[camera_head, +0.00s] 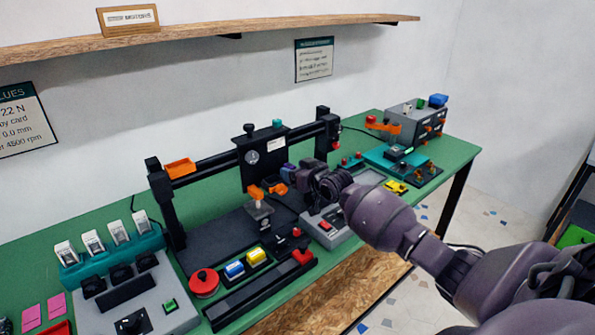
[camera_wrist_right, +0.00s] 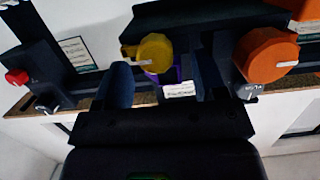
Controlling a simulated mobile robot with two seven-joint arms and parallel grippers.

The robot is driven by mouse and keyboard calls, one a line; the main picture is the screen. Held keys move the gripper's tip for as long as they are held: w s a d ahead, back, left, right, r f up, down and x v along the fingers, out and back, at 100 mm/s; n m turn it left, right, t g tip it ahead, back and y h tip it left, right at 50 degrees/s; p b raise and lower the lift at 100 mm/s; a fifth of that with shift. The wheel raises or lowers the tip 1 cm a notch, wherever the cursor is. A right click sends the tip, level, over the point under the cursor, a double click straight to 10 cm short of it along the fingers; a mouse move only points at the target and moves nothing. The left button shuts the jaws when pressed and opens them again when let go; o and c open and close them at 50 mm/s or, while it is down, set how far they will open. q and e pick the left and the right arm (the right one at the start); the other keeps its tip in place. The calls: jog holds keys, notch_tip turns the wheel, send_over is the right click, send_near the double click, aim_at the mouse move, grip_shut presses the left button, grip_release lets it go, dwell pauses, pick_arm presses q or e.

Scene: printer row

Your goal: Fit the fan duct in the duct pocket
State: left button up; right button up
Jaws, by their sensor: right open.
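My right gripper (camera_head: 290,173) reaches in from the right, at the front of the black print-head plate (camera_head: 262,150) on the gantry. In the right wrist view its two dark fingers stand apart, so the gripper (camera_wrist_right: 160,78) is open. A purple piece (camera_wrist_right: 167,76) and a white label (camera_wrist_right: 179,91) show between the fingers; whether the fingers touch anything is unclear. Orange parts (camera_head: 257,192) sit by the head, just left of the gripper. I cannot tell for sure which piece is the fan duct, and the duct pocket is not clearly visible. My left gripper is out of view.
A red button (camera_head: 204,282) sits in front. The green bench (camera_head: 28,255) is crowded.

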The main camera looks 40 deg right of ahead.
jog(key=shift+s, duration=0.3)
jog(key=v, duration=1)
jog(key=shift+s+r, duration=0.1)
jog(key=shift+r, duration=0.05)
jog(key=s+a+f+g, duration=0.1)
jog(key=s+a+f, duration=0.4)
jog(key=s+f, duration=0.2)
jog(key=s+a+f+g+h, duration=0.1)
jog(key=s+a+f, duration=0.5)
jog(key=s+f, duration=0.2)
jog(key=s+a+f+g, duration=0.2)
jog(key=s+a+f, duration=0.4)
jog(key=s, duration=0.5)
notch_tip(320, 180, down, 2)
jog(key=shift+s+f+h, duration=0.2)
jog(key=shift+s+h, duration=0.05)
jog(key=shift+h, duration=0.05)
